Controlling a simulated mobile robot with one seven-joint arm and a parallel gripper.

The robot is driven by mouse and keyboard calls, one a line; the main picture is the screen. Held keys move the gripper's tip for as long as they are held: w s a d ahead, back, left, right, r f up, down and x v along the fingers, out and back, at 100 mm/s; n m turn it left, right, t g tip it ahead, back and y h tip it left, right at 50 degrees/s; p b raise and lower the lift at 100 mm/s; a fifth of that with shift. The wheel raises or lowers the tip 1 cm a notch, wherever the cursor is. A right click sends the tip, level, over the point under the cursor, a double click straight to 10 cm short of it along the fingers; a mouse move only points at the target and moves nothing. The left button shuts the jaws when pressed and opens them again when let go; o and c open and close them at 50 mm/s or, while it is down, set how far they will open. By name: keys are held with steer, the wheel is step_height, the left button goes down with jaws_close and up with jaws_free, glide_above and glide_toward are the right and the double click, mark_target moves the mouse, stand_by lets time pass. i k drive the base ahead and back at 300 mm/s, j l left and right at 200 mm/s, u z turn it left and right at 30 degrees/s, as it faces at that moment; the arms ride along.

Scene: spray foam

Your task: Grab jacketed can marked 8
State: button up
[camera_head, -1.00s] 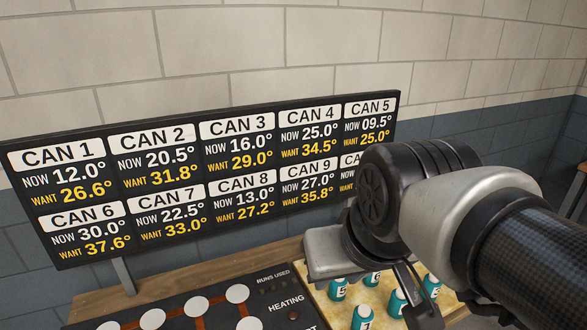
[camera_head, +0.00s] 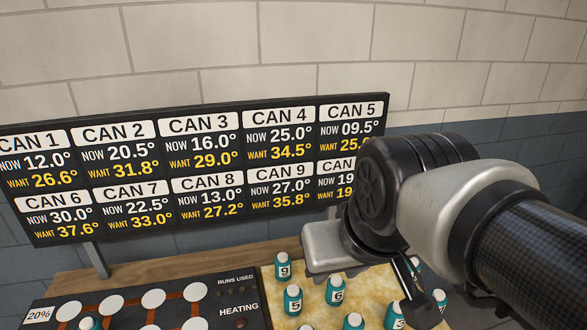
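Several small teal cans with white caps and number labels stand on a tan board at the bottom of the head view. I can read a can marked 9 (camera_head: 284,271), a can marked 5 (camera_head: 292,301), a can marked 6 (camera_head: 336,292) and a can marked 3 (camera_head: 396,317). Other cans, such as one at the bottom edge (camera_head: 353,323), have labels cut off or hidden. I cannot make out a label 8. My gripper (camera_head: 418,305) points down at the right, over the board among the cans. Its dark fingers are partly hidden by my wrist, so their opening is unclear.
A black sign (camera_head: 200,165) lists can temperatures; CAN 8 reads now 13.0°, want 27.2°. A black heating panel (camera_head: 150,300) with white round spots lies left of the board. A brick wall rises behind.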

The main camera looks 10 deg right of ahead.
mark_target(416, 262)
steer(key=l+u, duration=0.1)
steer(key=l, duration=2.3)
